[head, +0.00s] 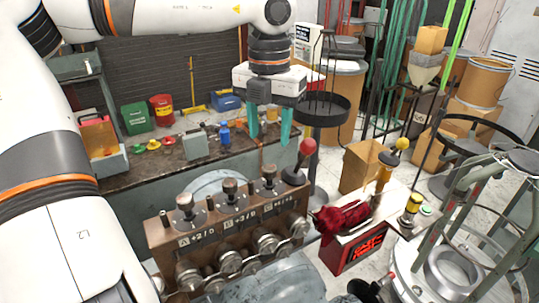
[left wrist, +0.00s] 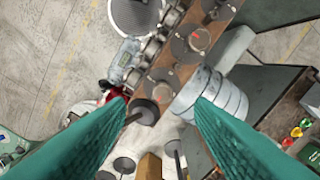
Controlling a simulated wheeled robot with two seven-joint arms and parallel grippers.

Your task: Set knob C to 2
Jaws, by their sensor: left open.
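A brown control box (head: 165,245) stands in the lower middle of the head view. Its top carries three upright knobs: one at the left (head: 184,204), one in the middle (head: 229,188) and one at the right (head: 268,175). Plates below them read "A +2/0" and "B +3/0"; the plate under the right knob is too small to read surely. My left gripper (head: 270,134) is open and empty, its teal fingers pointing down above and behind the box's right end. In the left wrist view the open fingers (left wrist: 160,108) flank part of the brown box (left wrist: 175,75). My right gripper is not seen.
A red-balled lever (head: 308,148) rises at the box's right end, close to my left gripper. Metal rollers (head: 230,262) line its front. A red cloth (head: 343,216) lies on the stand to the right. A cluttered workbench (head: 150,178) runs behind.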

